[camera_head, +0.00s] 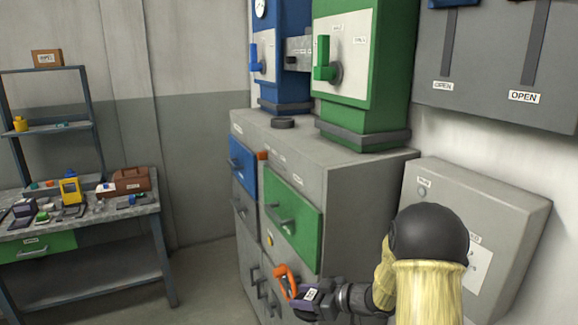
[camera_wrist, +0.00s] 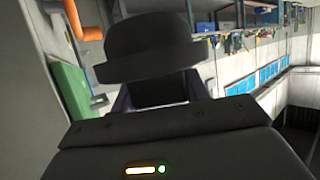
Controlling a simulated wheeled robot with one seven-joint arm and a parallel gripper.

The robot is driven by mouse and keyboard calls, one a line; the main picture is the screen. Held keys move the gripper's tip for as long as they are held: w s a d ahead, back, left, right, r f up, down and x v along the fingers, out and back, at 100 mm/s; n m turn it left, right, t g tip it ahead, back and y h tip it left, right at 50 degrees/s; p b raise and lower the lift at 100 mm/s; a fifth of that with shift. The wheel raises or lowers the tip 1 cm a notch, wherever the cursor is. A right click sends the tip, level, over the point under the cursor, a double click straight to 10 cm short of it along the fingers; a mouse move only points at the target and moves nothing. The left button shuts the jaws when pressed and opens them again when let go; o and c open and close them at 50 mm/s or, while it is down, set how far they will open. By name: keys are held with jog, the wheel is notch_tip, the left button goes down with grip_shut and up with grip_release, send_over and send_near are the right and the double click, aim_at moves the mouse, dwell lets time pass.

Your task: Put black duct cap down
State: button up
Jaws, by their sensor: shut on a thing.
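The black duct cap (camera_wrist: 148,45), a dark round piece with a wider rim, fills the upper middle of the wrist view. My gripper (camera_wrist: 158,92) is shut on it, and the cap hides most of the fingertips. In the head view my gripper (camera_head: 308,298) is at the bottom centre, in front of the grey cabinet and below its green drawer. The cap is small and dark there and hard to tell from the fingers.
The grey cabinet (camera_head: 335,155) carries a blue unit (camera_head: 284,85) and a green unit (camera_head: 345,120). A dark disc (camera_head: 283,123) lies on its top between them. An orange handle (camera_head: 284,281) is close to my gripper. A cluttered workbench (camera_head: 110,210) stands at left, with open floor between.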

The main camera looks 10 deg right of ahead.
jog(key=shift+w+a+f, duration=0.1)
jog(key=shift+a+f, duration=0.05)
jog(key=shift+a, duration=0.25)
notch_tip(320, 180, down, 7)
jog(key=a+m+t+h+p, duration=0.2)
jog(key=m+t+h+p, duration=0.1)
jog(key=m+t+h, duration=0.15)
jog(key=s+d+f+m+h+p, duration=0.1)
jog(key=s+d+f+m+h, duration=0.3)
jog(key=s+f+m+h, duration=0.1)
notch_tip(320, 180, down, 2)
jog(key=shift+s+d+f+m+t+h, duration=0.2)
jog(key=shift+d+m+t+h, duration=0.25)
jog(key=shift+m+h, duration=0.15)
jog(key=shift+w+a, duration=0.1)
jog(key=shift+a, duration=0.05)
